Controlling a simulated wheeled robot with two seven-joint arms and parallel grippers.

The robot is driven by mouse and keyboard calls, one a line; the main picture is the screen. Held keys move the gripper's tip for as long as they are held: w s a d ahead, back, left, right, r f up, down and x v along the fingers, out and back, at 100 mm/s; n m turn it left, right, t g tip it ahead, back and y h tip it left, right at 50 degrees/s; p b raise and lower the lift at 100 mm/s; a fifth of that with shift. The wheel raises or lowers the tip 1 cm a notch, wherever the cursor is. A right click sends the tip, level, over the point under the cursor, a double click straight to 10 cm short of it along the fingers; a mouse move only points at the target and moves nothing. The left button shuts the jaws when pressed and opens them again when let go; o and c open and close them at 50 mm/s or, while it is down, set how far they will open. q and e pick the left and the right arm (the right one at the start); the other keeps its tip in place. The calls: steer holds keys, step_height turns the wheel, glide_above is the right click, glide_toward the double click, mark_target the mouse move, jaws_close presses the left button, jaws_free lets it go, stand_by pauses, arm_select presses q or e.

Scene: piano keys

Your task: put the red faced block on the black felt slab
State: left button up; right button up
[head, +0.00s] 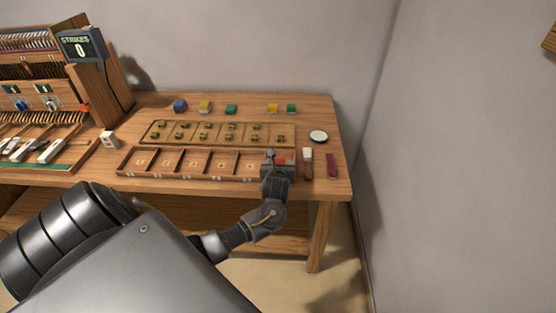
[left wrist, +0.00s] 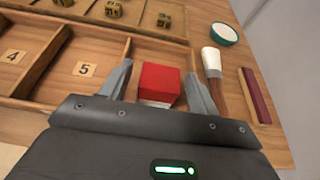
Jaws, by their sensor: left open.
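The red faced block (left wrist: 158,82) has a bright red top and a white lower part. It sits at the right end of the wooden tray, right of the compartment marked 5; a little of its red (head: 281,161) shows in the head view. My left gripper (left wrist: 158,70) is open, with one finger on each side of the block; I cannot tell if they touch it. In the head view the left gripper (head: 276,160) is low over the tray's right end. I cannot make out the black felt slab. My right gripper is not in view.
A white-headed brush (left wrist: 211,65) and a dark red bar (left wrist: 255,95) lie right of the block. A green-rimmed round dish (left wrist: 224,34) is behind them. Several coloured cubes (head: 231,109) line the back. A piano action (head: 40,90) stands at the left, a wall at the right.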

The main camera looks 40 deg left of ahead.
arm_select(q)
steer(key=p+v, duration=0.6)
steer(key=v, duration=0.4)
steer(key=shift+w, duration=0.1)
